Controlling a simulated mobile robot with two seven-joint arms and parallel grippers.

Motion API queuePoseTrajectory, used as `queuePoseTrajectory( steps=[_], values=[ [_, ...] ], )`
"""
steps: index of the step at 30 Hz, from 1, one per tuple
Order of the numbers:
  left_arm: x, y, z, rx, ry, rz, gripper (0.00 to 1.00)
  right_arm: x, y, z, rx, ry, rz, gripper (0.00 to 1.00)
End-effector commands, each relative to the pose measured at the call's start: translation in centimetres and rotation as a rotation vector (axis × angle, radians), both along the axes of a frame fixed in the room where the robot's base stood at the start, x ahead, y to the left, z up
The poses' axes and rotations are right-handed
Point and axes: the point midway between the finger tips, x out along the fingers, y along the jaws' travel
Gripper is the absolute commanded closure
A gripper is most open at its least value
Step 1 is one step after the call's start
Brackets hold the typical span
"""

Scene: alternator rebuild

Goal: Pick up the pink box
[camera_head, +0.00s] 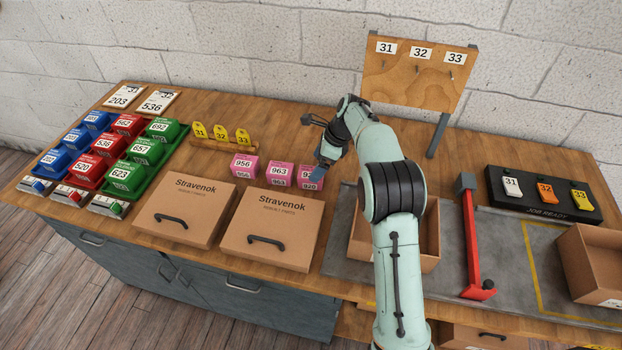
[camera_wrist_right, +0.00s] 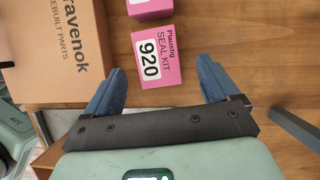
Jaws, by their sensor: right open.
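Three pink boxes stand in a row on the wooden bench: box 956 (camera_head: 243,165), box 963 (camera_head: 280,173) and box 920 (camera_head: 308,184), the rightmost. My right gripper (camera_head: 318,177) is over box 920 and partly hides it. In the right wrist view, box 920 (camera_wrist_right: 157,55) lies ahead, roughly centred between the open blue fingers of my right gripper (camera_wrist_right: 162,76). Both fingers show a gap to its sides, and nothing is held. Part of another pink box (camera_wrist_right: 150,8) shows beyond it. My left gripper is not in view.
Two closed Stravenok cartons (camera_head: 185,212) (camera_head: 272,230) stand in front of the pink boxes. A rack of yellow tags (camera_head: 222,140) is behind to the left. A numbered hook board (camera_head: 418,75) stands behind my right arm.

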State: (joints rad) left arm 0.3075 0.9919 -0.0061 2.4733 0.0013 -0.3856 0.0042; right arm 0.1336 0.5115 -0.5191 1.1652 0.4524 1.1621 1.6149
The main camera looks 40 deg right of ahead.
Motion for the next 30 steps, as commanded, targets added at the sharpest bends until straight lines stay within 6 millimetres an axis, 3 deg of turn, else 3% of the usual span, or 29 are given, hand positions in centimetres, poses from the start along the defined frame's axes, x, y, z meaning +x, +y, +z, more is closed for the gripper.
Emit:
queuePoseTrajectory(
  steps=[12,19,20,24,25,30],
  values=[
    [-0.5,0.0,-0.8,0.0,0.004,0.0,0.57,1.1,1.7,-4.5,0.001,0.002,0.002,0.12],
    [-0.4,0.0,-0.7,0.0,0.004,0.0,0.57,1.3,1.8,-4.7,0.0,-0.002,0.001,0.12],
    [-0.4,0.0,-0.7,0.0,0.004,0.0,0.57,1.3,1.8,-4.7,0.0,-0.001,0.001,0.15],
    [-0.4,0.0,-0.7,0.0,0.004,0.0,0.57,1.3,1.8,-4.7,0.0,0.0,0.001,0.61],
    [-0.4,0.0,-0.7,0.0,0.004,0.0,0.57,1.3,1.8,-4.7,0.0,0.0,0.001,0.67],
    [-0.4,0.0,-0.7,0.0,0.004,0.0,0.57,1.3,1.7,-4.6,0.0,0.0,0.001,0.67]
  ],
)
